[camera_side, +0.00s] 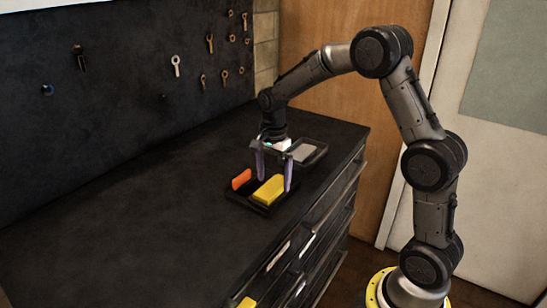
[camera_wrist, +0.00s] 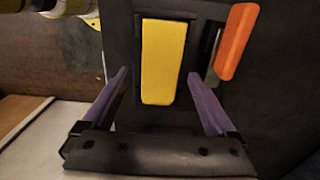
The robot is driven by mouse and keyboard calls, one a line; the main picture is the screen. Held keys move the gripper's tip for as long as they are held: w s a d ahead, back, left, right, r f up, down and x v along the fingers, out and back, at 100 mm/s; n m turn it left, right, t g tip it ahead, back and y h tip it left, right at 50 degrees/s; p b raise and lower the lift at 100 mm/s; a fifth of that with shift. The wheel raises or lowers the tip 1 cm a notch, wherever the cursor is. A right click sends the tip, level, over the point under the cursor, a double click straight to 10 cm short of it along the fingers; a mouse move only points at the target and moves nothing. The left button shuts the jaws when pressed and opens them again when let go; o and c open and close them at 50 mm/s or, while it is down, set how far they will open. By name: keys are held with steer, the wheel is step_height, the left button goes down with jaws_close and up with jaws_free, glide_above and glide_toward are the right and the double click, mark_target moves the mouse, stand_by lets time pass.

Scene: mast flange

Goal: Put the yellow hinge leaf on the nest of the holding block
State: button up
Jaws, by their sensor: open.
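The yellow hinge leaf (camera_side: 269,190) is a long, flat-topped piece lying on a low black base (camera_side: 262,209) on the dark bench top. In the wrist view the yellow leaf (camera_wrist: 163,60) is upright in the picture, between and beyond the purple fingers. My gripper (camera_side: 274,182) is open above the leaf, its fingers pointing down; it also shows in the wrist view (camera_wrist: 158,73). Nothing is held. I cannot tell for sure which part is the holding block or its nest.
An orange piece (camera_side: 241,178) stands left of the yellow leaf, close to it; it also shows in the wrist view (camera_wrist: 236,42). A dark tray with a grey inside (camera_side: 306,153) lies behind to the right. The bench (camera_side: 130,235) is clear at left.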

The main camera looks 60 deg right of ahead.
mark_target(273, 185)
step_height(273, 185, up, 10)
steer(key=f, duration=0.1)
steer(key=s+a+r+n+t, duration=0.1)
steer(key=s+a+r+n, duration=0.3)
steer(key=s+r, duration=0.15)
steer(key=s+a+f+n+t, duration=0.1)
steer(key=s+a+n+t, duration=0.1)
steer(key=s+n, duration=0.5)
steer(key=s+a+f+n+t, duration=0.1)
steer(key=s+a+n+t, duration=0.1)
steer(key=s+a+n, duration=0.2)
steer(key=s+n, duration=0.3)
steer(key=s, duration=0.5)
steer(key=shift+a+f+t, duration=0.15)
steer(key=shift+f+t, duration=0.05)
steer(key=shift+t, duration=0.1)
